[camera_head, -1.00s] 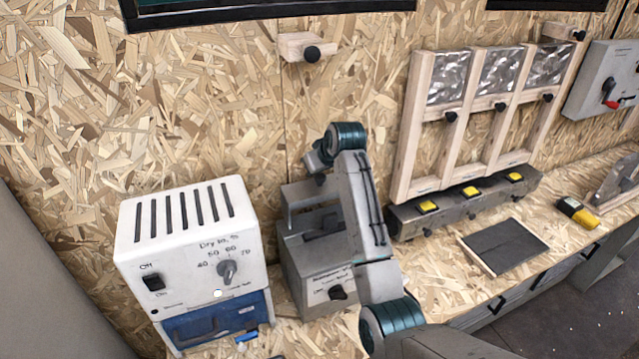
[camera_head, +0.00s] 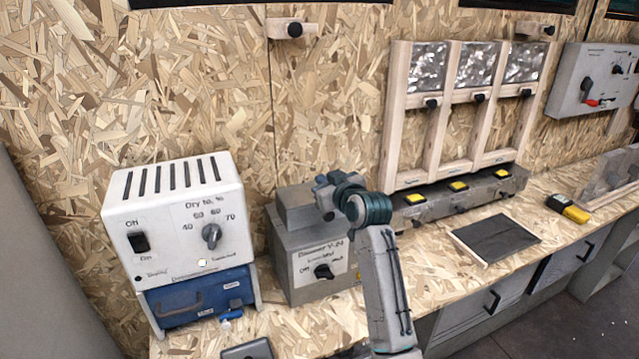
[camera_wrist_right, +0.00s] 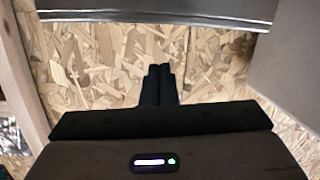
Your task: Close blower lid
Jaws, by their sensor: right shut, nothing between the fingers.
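The blower (camera_head: 308,268) is a grey box with a dark knob on its front, standing on the bench in the head view. Its lid (camera_head: 293,213) is a grey block shape at the top of the box. It looks lowered onto the box, but my right arm hides its right side, so I cannot tell if it is fully shut. My right gripper (camera_head: 326,194) is at the lid's right edge; whether it touches is unclear. In the right wrist view the fingers (camera_wrist_right: 160,84) are together and empty, in front of chipboard. My left gripper is not in view.
A white dryer unit (camera_head: 172,215) on a blue case (camera_head: 200,300) stands left of the blower. A wooden frame (camera_head: 394,130) with a grey strip of yellow buttons is to the right. A dark panel (camera_head: 497,243) and a yellow device (camera_head: 568,208) lie on the bench.

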